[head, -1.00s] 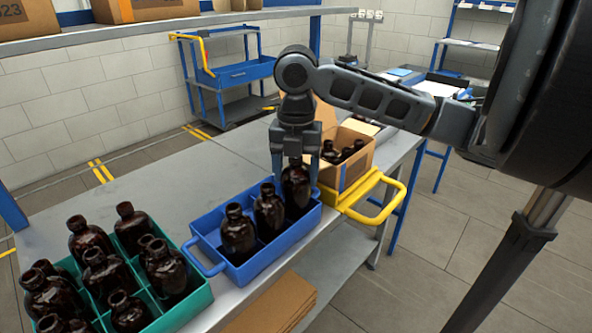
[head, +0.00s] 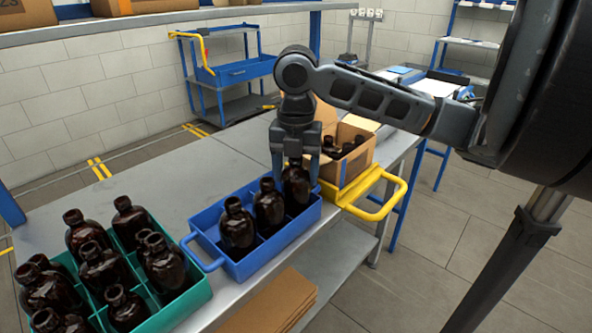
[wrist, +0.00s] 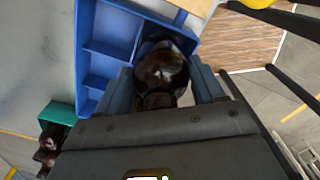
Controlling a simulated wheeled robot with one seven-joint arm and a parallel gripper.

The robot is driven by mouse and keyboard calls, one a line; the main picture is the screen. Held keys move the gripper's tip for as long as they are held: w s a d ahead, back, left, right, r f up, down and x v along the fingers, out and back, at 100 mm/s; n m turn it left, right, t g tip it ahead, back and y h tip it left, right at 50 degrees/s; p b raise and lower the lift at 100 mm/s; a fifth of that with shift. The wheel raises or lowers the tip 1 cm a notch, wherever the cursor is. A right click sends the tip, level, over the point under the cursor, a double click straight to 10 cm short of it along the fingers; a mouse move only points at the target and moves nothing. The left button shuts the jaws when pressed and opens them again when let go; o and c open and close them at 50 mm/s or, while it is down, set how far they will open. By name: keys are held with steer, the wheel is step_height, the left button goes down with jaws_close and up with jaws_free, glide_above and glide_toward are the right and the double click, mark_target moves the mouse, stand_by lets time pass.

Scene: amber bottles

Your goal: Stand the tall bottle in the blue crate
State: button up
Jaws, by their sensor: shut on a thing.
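The blue crate (head: 249,258) stands on the grey table and is split into compartments. Two dark amber bottles, one at the left (head: 237,229) and one in the middle (head: 268,207), stand in it. My gripper (head: 295,172) is above the crate's far right end, shut on the tall bottle (head: 296,191). That bottle is upright, with its lower part inside the crate's far right part; whether its base touches the floor is hidden. In the wrist view the tall bottle (wrist: 161,75) sits between the fingers at a corner of the blue crate (wrist: 86,50).
A green crate (head: 185,308) with several amber bottles stands at the left. The table (head: 120,185) behind the blue crate is clear.

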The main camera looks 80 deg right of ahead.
steer(key=shift+f+b, duration=0.7)
steer(key=shift+f, duration=0.2)
steer(key=o, duration=1.6)
steer(key=shift+r, duration=0.1)
step_height(320, 180, up, 8)
steer(key=shift+f, duration=0.1)
